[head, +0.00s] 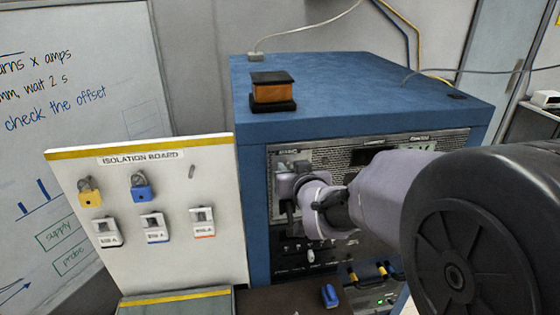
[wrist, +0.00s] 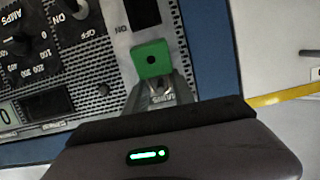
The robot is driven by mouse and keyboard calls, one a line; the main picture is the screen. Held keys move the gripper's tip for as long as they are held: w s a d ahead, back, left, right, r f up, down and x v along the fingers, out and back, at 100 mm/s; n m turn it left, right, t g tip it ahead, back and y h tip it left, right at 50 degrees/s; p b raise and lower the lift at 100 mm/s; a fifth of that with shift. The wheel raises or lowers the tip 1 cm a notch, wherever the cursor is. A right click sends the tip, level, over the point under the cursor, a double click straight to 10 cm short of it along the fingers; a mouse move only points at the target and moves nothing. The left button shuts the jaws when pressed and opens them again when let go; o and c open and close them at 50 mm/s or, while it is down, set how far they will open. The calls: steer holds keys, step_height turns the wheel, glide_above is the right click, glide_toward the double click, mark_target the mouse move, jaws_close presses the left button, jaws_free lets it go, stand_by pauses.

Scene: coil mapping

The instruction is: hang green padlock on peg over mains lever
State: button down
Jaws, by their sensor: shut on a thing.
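The green padlock (wrist: 151,58) is held at the tips of my gripper (wrist: 158,88) in the wrist view. Its square body shows with a dark round hole; its shackle cannot be made out. It is in front of a light plate with a dark slot (wrist: 138,12) on the control panel, beside ON and OFF markings. The peg and the mains lever cannot be told apart there. In the head view my wrist reaches to the left part of the panel (head: 372,150), and the padlock is hidden. I cannot tell whether the padlock touches the panel.
The isolation board (head: 125,240) left of the blue cabinet (head: 350,85) carries a yellow padlock (head: 90,193), a blue padlock (head: 140,187) and a bare peg (head: 191,171). A copper coil (head: 272,92) sits on the cabinet. A blue object (head: 329,295) lies below the panel.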

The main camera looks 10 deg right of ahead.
stand_by(0.3)
steer(key=c, duration=1)
jaws_free()
steer(key=shift+o, duration=0.2)
